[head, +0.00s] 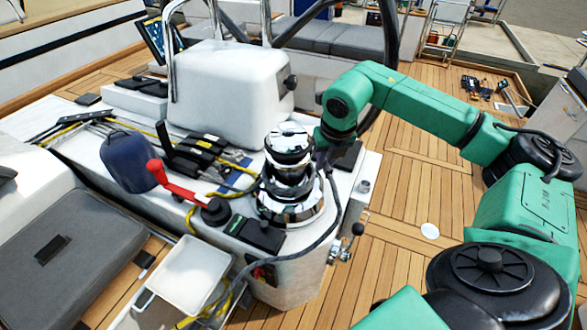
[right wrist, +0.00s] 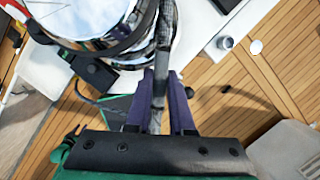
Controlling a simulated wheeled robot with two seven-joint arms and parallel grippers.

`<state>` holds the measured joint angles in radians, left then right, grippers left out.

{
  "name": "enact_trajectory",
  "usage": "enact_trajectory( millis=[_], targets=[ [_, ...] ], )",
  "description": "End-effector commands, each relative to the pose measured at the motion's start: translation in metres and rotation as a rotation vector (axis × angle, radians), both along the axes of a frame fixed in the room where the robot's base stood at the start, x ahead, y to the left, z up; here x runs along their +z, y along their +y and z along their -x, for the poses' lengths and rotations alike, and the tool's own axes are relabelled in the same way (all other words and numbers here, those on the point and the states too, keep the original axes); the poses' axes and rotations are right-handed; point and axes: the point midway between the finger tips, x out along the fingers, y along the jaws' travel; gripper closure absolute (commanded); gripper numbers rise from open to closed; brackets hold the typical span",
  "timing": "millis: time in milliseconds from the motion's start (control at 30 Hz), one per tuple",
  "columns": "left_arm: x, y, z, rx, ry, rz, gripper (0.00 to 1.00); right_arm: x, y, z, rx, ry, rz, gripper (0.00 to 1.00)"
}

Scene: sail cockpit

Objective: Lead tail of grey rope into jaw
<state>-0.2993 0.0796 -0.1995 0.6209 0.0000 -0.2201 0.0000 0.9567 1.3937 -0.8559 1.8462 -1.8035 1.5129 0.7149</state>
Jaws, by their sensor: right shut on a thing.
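The chrome winch (head: 290,185) stands upright on the white console, with its self-tailing jaw near the top, partly hidden by shine and dark bands. The grey rope (head: 333,205) hangs beside the winch's right side and curves down to the left below it. My right gripper (head: 324,160) is close to the winch's right side. In the right wrist view its two purple fingers (right wrist: 168,103) are shut on the grey rope (right wrist: 163,55), which runs up between them beside the shiny winch (right wrist: 95,20). Whether rope sits in the jaw I cannot tell. My left gripper is out of view.
A red-handled winch handle (head: 172,184) and a dark blue winch cover (head: 128,160) are left of the winch. A white bin (head: 185,270) stands in front. Black clutches (head: 195,153) and yellow line lie behind. Teak floor (head: 400,215) is open to the right.

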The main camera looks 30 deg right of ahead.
Motion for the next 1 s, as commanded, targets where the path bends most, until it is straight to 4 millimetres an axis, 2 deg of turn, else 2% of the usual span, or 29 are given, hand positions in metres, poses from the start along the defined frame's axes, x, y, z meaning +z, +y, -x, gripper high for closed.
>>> enact_trajectory(
  millis=[267, 500, 867, 1000],
  targets=[
    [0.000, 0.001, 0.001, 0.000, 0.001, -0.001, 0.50, 0.000, 0.001, 0.001, -0.016, 0.001, 0.001, 1.00],
    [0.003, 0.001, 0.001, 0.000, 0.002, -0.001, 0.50, 0.000, 0.023, 0.006, -0.192, 0.002, -0.001, 1.00],
    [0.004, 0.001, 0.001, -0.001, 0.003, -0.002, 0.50, -0.001, 0.028, 0.008, -0.248, 0.005, 0.000, 1.00],
    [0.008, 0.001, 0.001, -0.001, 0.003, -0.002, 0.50, 0.000, 0.042, 0.008, -0.348, 0.005, -0.002, 1.00]
  ],
)
